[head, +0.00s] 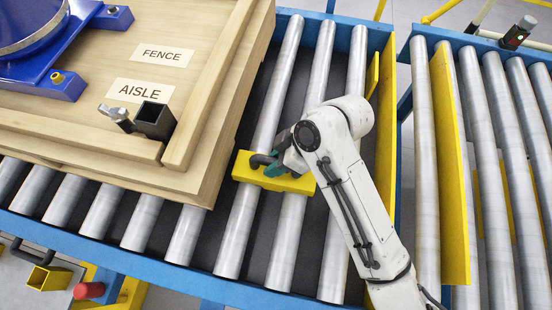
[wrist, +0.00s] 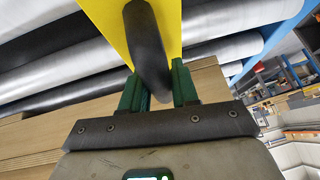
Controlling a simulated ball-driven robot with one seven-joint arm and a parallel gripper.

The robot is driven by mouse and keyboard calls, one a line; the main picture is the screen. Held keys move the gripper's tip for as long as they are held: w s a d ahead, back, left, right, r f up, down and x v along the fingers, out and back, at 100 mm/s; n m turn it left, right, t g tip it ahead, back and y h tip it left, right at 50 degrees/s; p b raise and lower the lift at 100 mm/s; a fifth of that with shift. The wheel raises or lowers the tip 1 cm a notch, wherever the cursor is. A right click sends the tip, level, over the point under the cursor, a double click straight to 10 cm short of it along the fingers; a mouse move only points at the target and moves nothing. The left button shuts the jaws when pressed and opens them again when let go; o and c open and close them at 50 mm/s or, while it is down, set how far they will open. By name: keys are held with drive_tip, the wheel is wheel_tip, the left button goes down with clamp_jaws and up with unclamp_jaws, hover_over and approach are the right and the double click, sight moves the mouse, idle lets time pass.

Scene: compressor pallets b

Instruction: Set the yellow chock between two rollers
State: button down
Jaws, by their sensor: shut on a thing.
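The yellow chock (head: 300,184) is a yellow block with a dark curved handle. In the head view it lies across the line of the rollers (head: 240,222), just right of the wooden pallet. I cannot tell whether it touches the rollers or hangs just above them. My gripper (head: 281,160) is shut on the chock's handle. In the wrist view the green fingers of my gripper (wrist: 158,88) stand on both sides of the dark handle, with the yellow face of the chock (wrist: 108,22) behind. The chock's underside is hidden.
The wooden pallet (head: 188,85) with FENCE and AISLE labels and a blue machine base (head: 75,62) fills the left. A yellow side plate (head: 388,110) bounds the rollers at right, with another conveyor beyond. A yellow block with a handle (head: 50,278) and red button (head: 88,290) sit lower left.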

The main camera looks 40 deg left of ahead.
drive_tip(key=shift+f, duration=0.15)
drive_tip(key=c, duration=0.8)
unclamp_jaws()
drive_tip(key=b+v, duration=0.1)
drive_tip(key=v, duration=0.9)
drive_tip(key=shift+w+d+r, duration=0.1)
drive_tip(key=shift+w+r, duration=0.05)
drive_tip(key=shift+r, duration=0.2)
